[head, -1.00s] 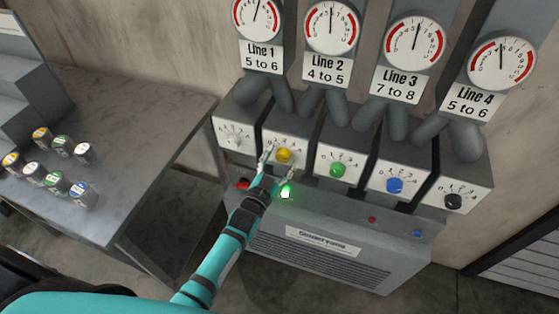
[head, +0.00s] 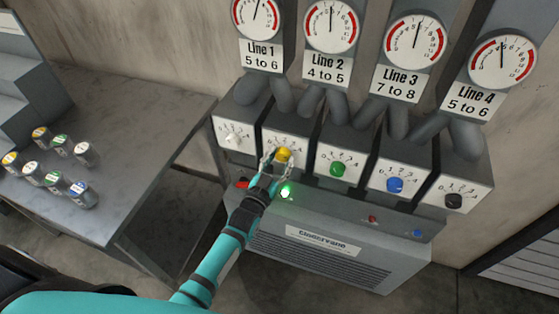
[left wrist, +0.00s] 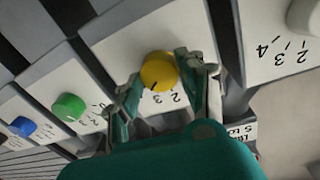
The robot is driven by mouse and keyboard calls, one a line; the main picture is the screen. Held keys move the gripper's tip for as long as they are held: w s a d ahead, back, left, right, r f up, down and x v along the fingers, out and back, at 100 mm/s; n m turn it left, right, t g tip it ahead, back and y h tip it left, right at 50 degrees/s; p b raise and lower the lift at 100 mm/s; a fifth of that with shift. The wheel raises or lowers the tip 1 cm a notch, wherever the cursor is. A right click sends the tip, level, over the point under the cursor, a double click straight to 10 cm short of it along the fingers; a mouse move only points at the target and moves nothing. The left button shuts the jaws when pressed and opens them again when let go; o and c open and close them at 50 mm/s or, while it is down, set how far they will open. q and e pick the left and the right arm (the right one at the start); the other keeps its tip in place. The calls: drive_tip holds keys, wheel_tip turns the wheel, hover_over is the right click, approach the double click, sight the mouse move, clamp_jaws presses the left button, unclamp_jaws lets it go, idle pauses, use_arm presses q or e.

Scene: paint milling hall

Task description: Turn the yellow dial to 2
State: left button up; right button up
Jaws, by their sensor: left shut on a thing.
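The yellow dial (head: 284,154) is a round knob on the white face of the second box from the left. In the left wrist view the yellow dial (left wrist: 159,71) shows a dark pointer mark on its lower edge, near printed numbers; 2 and 3 can be read below it, and the other numbers are partly hidden. My left gripper (head: 276,158) has its fingers on either side of the dial and is shut on it. The fingers also show in the left wrist view (left wrist: 158,75). My right gripper is not in view.
A white dial (head: 233,140) is to the left; green (head: 338,169), blue (head: 394,185) and black (head: 453,201) dials are to the right. Below is a grey cabinet (head: 330,258) with a lit green button (head: 286,191). Small containers stand on the left table (head: 130,110).

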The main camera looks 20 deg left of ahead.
use_arm(q)
drive_tip(key=n+b, duration=0.1)
drive_tip(key=n, duration=0.4)
drive_tip(key=shift+f, duration=0.1)
drive_tip(key=n+b, duration=0.1)
drive_tip(key=n, duration=0.4)
drive_tip(key=shift+t, duration=0.4)
drive_tip(key=shift+n, duration=0.6)
drive_tip(key=o, duration=1.2)
drive_tip(key=s, duration=0.8)
drive_tip(key=s+a, duration=0.1)
drive_tip(key=s, duration=0.3)
drive_tip(key=shift+f, duration=0.4)
